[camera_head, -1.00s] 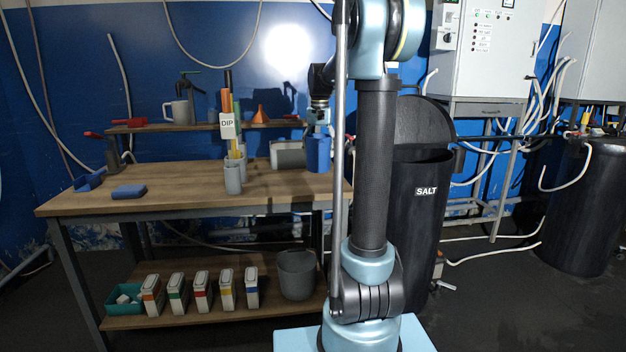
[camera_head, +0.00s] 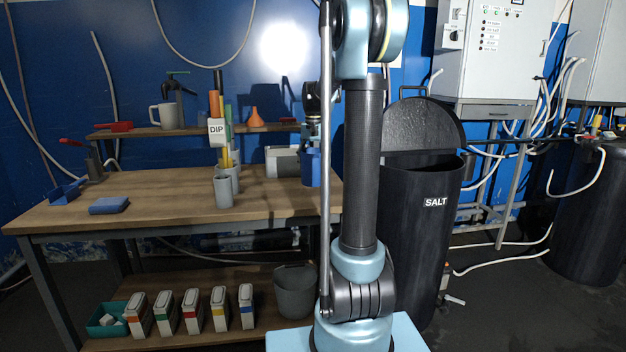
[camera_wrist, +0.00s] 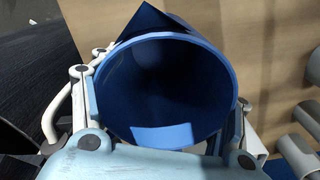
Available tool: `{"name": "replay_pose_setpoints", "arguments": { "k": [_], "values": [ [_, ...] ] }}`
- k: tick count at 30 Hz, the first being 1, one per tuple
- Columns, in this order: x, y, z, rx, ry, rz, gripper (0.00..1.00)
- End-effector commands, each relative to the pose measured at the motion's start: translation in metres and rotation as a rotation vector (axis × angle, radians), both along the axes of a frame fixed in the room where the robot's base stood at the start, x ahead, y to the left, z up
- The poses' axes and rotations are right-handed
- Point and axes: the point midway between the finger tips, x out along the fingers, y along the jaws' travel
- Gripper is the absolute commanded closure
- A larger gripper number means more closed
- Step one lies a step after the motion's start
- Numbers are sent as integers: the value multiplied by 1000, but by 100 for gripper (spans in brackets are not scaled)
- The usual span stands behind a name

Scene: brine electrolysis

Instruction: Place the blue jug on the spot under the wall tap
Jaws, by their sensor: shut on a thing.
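The blue jug (camera_head: 311,168) is upright at the right end of the workbench, partly hidden behind my arm. In the wrist view I look down into its wide round mouth (camera_wrist: 165,95), with a pointed spout at the top; a paler blue patch shows inside. My gripper (camera_wrist: 160,112) is shut on the jug, with finger parts on both sides of it. I cannot tell if the jug touches the bench. A dark tap with a green lever (camera_head: 172,84) is at the back wall, above the shelf. A grey jug (camera_head: 165,116) stands below it on the shelf.
The wooden bench (camera_head: 150,205) has free room in its middle. Grey cups (camera_head: 223,190) and a pale grey container (camera_head: 282,162) stand left of the blue jug. An orange funnel (camera_head: 256,118) sits on the shelf. A black salt bin (camera_head: 425,240) stands right of my arm.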

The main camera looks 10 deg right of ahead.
Motion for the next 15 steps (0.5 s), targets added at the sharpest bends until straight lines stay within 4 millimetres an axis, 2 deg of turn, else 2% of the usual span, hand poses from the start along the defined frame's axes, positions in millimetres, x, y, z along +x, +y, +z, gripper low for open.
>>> {"name": "replay_pose_setpoints", "arguments": {
  "k": [5, 12, 15],
  "values": [
    [0, 0, -10, 0, 0, 0, 57],
    [0, 0, -40, 0, 0, 0, 57],
    [0, 0, -47, 0, 0, 0, 57]
  ]
}}
